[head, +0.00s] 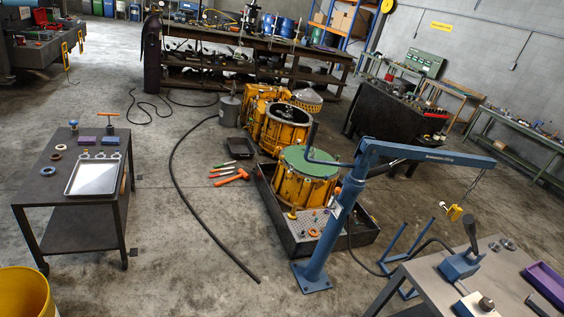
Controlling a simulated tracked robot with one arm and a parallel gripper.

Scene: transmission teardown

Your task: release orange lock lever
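I cannot clearly pick out an orange lock lever. Small orange parts (313,232) show at the front of the black tray (297,243), too small to identify. A yellow transmission housing (303,190) with a green top (306,160) stands in that tray. A dark bent bar shows above the green top. More yellow housing (285,132) stands behind, with an open round top. An orange-headed tool (230,178) lies on the floor to the left. My gripper is not in view.
A blue jib crane (330,230) stands right of the tray, its boom reaching right with a yellow hook (454,212). A hose (188,195) curves across the floor. A dark cart (75,185) is left, a grey bench (500,270) front right. Floor between cart and hose is clear.

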